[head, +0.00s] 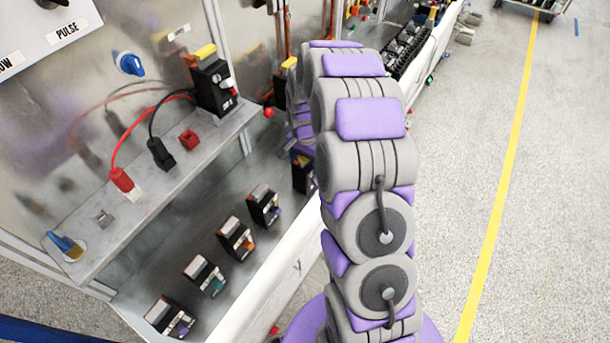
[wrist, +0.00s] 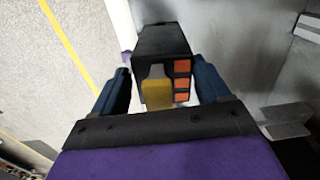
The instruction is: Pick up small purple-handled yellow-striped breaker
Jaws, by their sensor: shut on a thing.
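In the wrist view my gripper (wrist: 163,72) has its two dark blue fingers on either side of a black breaker (wrist: 162,40) and is shut on it. The breaker shows a yellow block with a grey top and a column of orange squares. I cannot see a purple handle or stripes on it from here.
Between them on the lower shelf (head: 150,285) stand an orange-marked breaker (head: 236,239) and a teal-marked breaker (head: 204,275). The upper ledge (head: 75,215) holds a black unit (head: 212,85) with red and black cables. Open floor (head: 460,170) lies right of my arm.

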